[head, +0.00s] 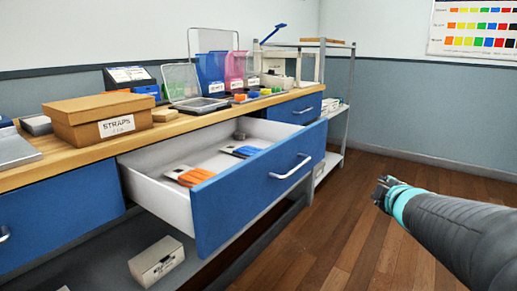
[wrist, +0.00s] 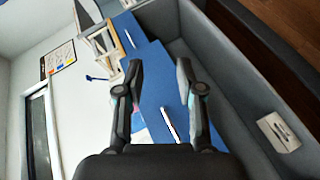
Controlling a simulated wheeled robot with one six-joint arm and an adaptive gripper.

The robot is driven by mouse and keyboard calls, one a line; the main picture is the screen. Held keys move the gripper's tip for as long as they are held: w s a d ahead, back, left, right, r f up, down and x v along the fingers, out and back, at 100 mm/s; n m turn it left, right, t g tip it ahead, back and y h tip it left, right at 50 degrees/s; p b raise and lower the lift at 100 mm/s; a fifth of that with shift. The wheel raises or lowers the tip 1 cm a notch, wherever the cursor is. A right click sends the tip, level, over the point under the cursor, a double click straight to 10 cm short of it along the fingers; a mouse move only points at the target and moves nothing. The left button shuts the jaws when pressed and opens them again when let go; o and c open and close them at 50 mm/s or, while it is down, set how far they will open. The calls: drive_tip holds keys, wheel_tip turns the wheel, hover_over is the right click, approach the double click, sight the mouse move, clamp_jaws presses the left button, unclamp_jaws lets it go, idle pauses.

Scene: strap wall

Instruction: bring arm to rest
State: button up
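My gripper (head: 384,187) hangs in free air to the right of the open drawer in the head view, over the wooden floor. In the wrist view my gripper (wrist: 160,75) has its two dark fingers spread apart with nothing between them. The open drawer (head: 250,196) has a blue front and a silver handle. Inside it lie an orange strap bundle (head: 194,177) and a blue strap bundle (head: 243,151). My gripper is apart from the drawer and touches nothing visible.
The wooden bench (head: 85,156) carries a box labelled STRAPS (head: 92,118), clear trays and coloured bins (head: 212,72). A grey shelf rack (head: 338,120) stands at its far end. A white box (head: 156,262) sits on the lower shelf. Floor (head: 410,170) at right is clear.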

drive_tip(key=s+f+m+g+h, duration=0.1)
drive_tip(key=s+f+m+g, duration=0.3)
drive_tip(key=s+m, duration=0.25)
drive_tip(key=s+f+m+g+h, duration=0.1)
drive_tip(key=s+f+m+g, duration=0.2)
drive_tip(key=s+f+m, duration=0.35)
drive_tip(key=s+a+g+y, duration=0.1)
drive_tip(key=s+a+y, duration=0.3)
drive_tip(key=s+a, duration=0.9)
drive_tip(key=shift+s+a+r+n+g, duration=0.15)
drive_tip(key=shift+s+a+n+g, duration=0.15)
drive_tip(key=shift+a, duration=0.95)
